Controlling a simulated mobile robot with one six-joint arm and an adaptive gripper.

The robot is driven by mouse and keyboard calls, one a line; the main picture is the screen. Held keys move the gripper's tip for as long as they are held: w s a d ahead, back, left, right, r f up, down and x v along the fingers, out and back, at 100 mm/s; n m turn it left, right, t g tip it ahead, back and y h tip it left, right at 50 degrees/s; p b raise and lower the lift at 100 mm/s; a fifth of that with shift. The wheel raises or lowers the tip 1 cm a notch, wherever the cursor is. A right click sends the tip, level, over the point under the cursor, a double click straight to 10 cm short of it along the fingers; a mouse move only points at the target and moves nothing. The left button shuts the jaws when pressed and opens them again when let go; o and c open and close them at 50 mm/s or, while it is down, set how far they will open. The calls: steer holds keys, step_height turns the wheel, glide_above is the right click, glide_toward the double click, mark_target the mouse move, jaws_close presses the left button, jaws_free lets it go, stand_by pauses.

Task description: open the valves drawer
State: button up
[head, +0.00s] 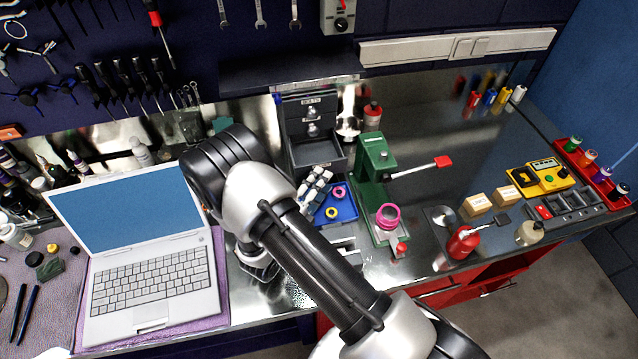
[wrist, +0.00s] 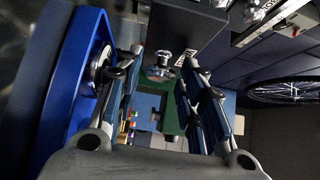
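A small dark drawer cabinet (head: 294,130) stands at the back of the bench. Its upper fronts carry round metal knobs, and one label reads BOLTS. A lower drawer (head: 320,152) stands pulled out and looks empty. I cannot read its label, so I cannot tell whether it is the valves drawer. My gripper (head: 318,180) is just in front of the cabinet, partly over the blue tray. In the wrist view my gripper (wrist: 163,68) is open, and a metal knob (wrist: 158,70) shows between its fingers, apart from both. The label beside that knob is unreadable.
A blue tray (head: 347,208) with small rings lies below my gripper. A green press (head: 373,175) with a red-handled lever stands close to the right. A laptop (head: 150,270) is at the left. The bench behind the press is fairly clear.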

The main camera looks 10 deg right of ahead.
steer(key=v, duration=1.2)
steer(key=shift+d+r+m, duration=0.2)
steer(key=shift+r+m, duration=0.1)
steer(key=shift+r, duration=0.05)
steer(key=s+d+r+m+g+y+b, duration=0.1)
steer(key=s+d+r+m+g, duration=0.5)
steer(key=m, duration=0.6)
steer(key=s+d+r+m+g+y+b, duration=0.1)
steer(key=s+d+r+m+g, duration=0.3)
steer(key=d+r+m+g, duration=0.6)
steer(key=s+a+r+m+t+y, duration=0.3)
steer(key=s+m+t+y, duration=0.1)
steer(key=m, duration=0.7)
steer(key=s+a+r+m+t+y, duration=0.3)
steer(key=m+y, duration=0.3)
steer(key=m, duration=0.5)
steer(key=shift+s+a+r+t+y+b, duration=0.4)
steer(key=shift+s+t+b, duration=0.1)
steer(key=shift+s, duration=0.3)
